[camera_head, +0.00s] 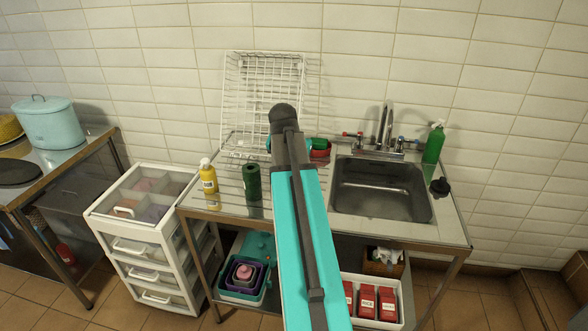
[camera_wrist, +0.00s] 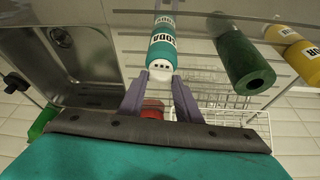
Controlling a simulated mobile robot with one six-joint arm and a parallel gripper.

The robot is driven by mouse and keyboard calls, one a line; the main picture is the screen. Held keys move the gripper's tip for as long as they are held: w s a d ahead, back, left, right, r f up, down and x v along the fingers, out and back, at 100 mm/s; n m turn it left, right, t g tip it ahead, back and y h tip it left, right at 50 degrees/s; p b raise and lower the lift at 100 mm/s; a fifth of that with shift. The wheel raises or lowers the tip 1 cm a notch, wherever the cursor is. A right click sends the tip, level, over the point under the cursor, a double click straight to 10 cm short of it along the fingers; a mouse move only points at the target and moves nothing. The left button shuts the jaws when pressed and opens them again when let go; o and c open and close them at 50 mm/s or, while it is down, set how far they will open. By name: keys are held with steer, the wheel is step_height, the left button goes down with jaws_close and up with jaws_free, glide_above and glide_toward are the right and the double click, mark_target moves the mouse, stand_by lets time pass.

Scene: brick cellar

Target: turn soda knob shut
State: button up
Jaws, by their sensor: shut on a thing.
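The soda container (camera_wrist: 163,45) is a teal cylinder with a black SODA label and a white top with dark holes (camera_wrist: 160,70), seen in the wrist view at upper middle. My gripper (camera_wrist: 160,84) has one purple finger on each side of the white top and is shut on it. How far the knob is turned cannot be told. In the head view my arm covers the container and the fingers.
A dark green cylinder (camera_head: 252,181) and a yellow bottle (camera_head: 208,176) stand on the counter to the left. A white wire rack (camera_head: 262,95) leans behind.

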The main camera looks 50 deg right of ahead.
steer(key=o, duration=1.1)
steer(key=shift+b+v, duration=1.25)
steer(key=shift+v, duration=5.65)
steer(key=shift+d, duration=0.1)
